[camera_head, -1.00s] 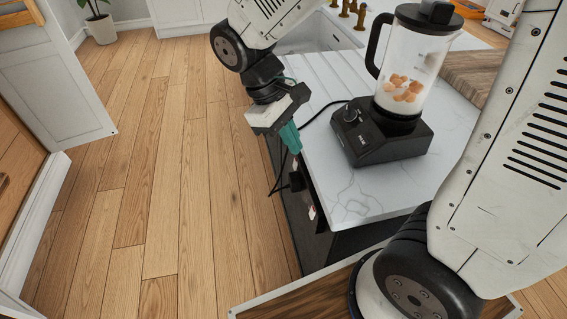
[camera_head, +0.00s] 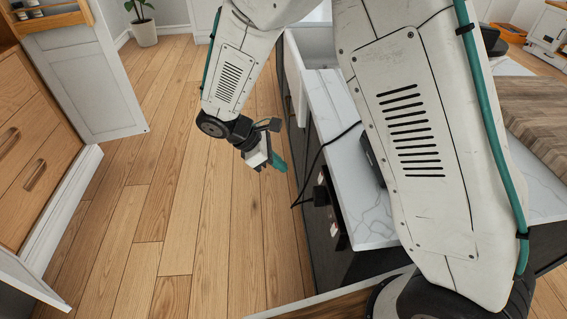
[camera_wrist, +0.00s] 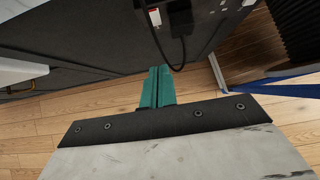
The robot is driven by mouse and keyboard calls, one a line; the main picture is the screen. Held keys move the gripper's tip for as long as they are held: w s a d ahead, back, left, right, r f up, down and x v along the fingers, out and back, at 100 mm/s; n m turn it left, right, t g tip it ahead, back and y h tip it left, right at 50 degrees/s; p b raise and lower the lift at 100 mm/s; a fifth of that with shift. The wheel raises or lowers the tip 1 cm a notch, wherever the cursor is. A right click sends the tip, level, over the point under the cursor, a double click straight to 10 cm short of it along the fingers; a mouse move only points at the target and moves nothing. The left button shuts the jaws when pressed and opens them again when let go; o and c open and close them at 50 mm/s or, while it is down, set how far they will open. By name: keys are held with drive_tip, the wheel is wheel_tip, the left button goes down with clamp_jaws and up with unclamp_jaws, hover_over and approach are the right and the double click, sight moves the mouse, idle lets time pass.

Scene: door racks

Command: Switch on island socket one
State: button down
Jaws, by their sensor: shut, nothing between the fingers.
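The socket panel (camera_head: 335,215) is on the dark side of the island, seen at a steep angle. A black plug (camera_head: 321,196) with a cable sits in it, and a small white and red switch (camera_head: 335,230) shows nearer. In the wrist view, the plug (camera_wrist: 181,22) is at the top, with a white switch (camera_wrist: 155,17) to its left and another pale switch (camera_wrist: 248,3) at the top edge. I cannot tell the switch positions. My gripper (camera_head: 279,163) is shut and empty, beside the island and apart from the panel. Its teal fingers (camera_wrist: 158,88) point towards the island side.
The white countertop (camera_head: 345,160) edge overhangs the panel. The cable (camera_head: 318,165) runs from it down to the plug. An open cabinet door (camera_head: 90,90) and wooden drawers (camera_head: 30,150) stand at left. The floor (camera_head: 190,210) between is clear.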

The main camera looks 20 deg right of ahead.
sight(320, 178)
drive_tip(key=s+d+f, duration=0.1)
drive_tip(key=d+f, duration=0.5)
drive_tip(key=d, duration=0.2)
drive_tip(key=shift+s+d, duration=0.2)
drive_tip(key=shift+s, duration=0.05)
drive_tip(key=shift+f, duration=0.15)
drive_tip(key=shift+s+d+f+h, duration=0.1)
drive_tip(key=shift+d+f+h, duration=0.25)
drive_tip(key=shift+h, duration=0.45)
drive_tip(key=shift+d+r, duration=0.1)
drive_tip(key=shift+r, duration=0.05)
